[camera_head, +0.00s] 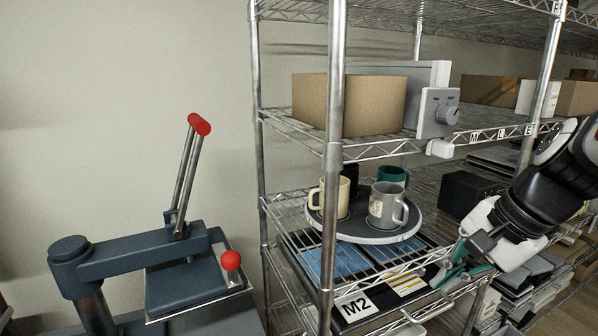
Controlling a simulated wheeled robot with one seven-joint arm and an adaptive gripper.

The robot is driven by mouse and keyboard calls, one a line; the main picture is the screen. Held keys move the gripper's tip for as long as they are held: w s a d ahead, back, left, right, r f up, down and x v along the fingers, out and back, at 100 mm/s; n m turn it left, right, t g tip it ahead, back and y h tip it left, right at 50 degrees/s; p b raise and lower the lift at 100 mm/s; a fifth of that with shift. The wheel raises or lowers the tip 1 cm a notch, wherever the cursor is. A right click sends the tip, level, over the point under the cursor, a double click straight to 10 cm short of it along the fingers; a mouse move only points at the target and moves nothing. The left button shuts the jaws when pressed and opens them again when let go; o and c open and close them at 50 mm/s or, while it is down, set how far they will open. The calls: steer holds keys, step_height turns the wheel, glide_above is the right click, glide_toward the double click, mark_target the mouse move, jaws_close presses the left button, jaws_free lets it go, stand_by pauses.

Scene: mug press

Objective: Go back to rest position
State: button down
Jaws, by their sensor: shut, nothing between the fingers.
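My gripper (447,276) is at the lower right, in front of the wire shelf and to the right of the M2 label. Its fingers are together and hold nothing. My arm comes in from the right edge. A round turntable (354,237) stands on the shelf to the left of and above my gripper. On it are a cream mug (329,198), a grey mug (384,205), a green mug (392,175) and a dark mug (350,178) partly hidden behind a post. My gripper is apart from the mugs.
A heat press (150,255) with a red-knobbed lever (199,124) stands at the left. A metal shelf post (334,130) rises in front of the shelf. Cardboard boxes (375,105) and a grey device (438,110) sit on the upper shelf. Open space lies before the wall between press and shelf.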

steer(key=s+a+r+n+h+p, duration=0.1)
steer(key=s+a+n, duration=0.1)
steer(key=s+n, duration=0.4)
steer(key=s+a+r+n+h, duration=0.2)
steer(key=s+n, duration=0.4)
steer(key=s, duration=0.3)
steer(key=shift+s+a+r+t+p, duration=0.25)
steer(key=shift+s+t+p, duration=0.05)
steer(key=shift+s+p, duration=0.05)
